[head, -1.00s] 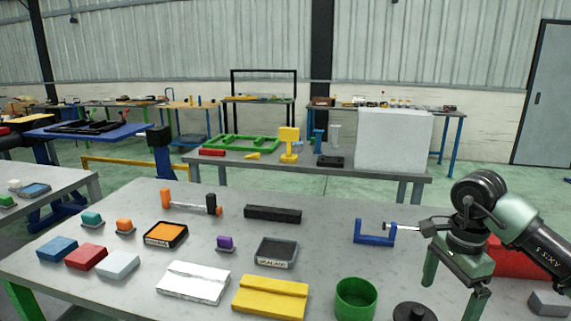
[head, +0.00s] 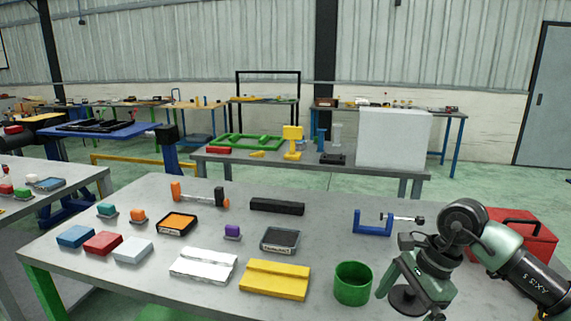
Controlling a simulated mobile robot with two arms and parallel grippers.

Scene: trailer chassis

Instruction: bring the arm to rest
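My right arm comes in from the right edge in the head view. Its dark and green gripper (head: 411,294) points down over the front right of the grey workbench (head: 205,213). The two fingers stand apart with nothing held between them. A black round disc (head: 404,303) lies on the bench behind the fingers in the picture, partly hidden. A blue clamp (head: 374,228) with a metal screw stands on the bench beyond the gripper, apart from it. My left gripper is not in view.
A green cup (head: 353,283) stands left of the gripper. A red toolbox (head: 528,238) is behind the arm. Yellow (head: 274,280) and white (head: 203,265) blocks, small trays and coloured pieces cover the left and middle. A second table (head: 225,158) stands behind.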

